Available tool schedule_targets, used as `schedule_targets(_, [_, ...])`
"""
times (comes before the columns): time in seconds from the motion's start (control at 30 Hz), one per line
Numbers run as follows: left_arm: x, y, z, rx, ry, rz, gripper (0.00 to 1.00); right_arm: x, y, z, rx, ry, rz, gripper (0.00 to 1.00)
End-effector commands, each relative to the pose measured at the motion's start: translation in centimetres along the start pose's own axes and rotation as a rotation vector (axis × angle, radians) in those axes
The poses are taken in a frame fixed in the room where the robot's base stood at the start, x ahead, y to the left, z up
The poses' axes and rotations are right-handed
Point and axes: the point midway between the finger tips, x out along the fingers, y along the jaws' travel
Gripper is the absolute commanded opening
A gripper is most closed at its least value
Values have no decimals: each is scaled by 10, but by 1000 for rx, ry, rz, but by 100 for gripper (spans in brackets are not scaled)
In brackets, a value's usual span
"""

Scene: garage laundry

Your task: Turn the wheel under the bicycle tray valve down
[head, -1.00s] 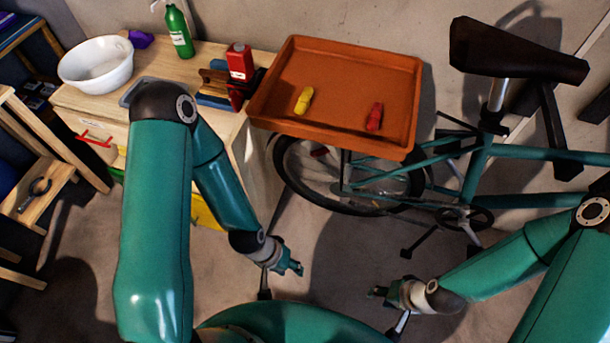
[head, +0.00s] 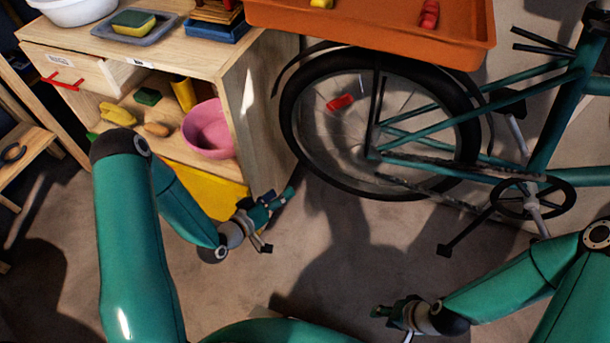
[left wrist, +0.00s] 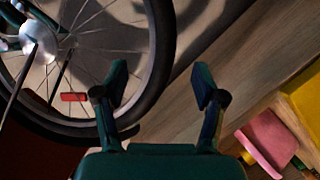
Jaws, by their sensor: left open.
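The bicycle's rear wheel (head: 292,140) stands under the orange tray (head: 370,35), with a dark tyre and thin spokes. A red piece (head: 341,102) sits among its spokes, left of the hub. The wheel (left wrist: 158,60) and red piece (left wrist: 73,97) also show at left in the left wrist view. I cannot make out the valve for certain.
A wooden cabinet (head: 262,110) stands close left of the wheel, with a pink bowl (head: 208,130) on its shelf. The crank and pedal (head: 445,250) stick out right of the wheel. The floor between my grippers is clear.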

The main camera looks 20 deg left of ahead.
Motion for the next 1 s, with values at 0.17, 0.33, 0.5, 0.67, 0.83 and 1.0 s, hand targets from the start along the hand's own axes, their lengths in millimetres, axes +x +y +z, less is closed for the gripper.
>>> schedule_targets(0.17, [0,-28,1,-20,145,96,70,44,16,-1,0,1,0,40])
schedule_targets(0.33, [-1,-30,-6,-28,194,133,70,51,18,-1,0,1,0,40])
schedule_targets(0.5, [13,-26,-10,-27,196,139,70,52,19,-1,0,1,0,40])
schedule_targets(0.67, [41,-22,-14,-24,195,141,70,56,20,-1,0,1,0,40])
schedule_targets(0.83, [78,-17,-22,-24,196,140,70,62,23,-1,0,1,0,40])
schedule_targets(1.0, [113,-12,-28,-26,196,139,70,69,25,-1,0,1,0,40])
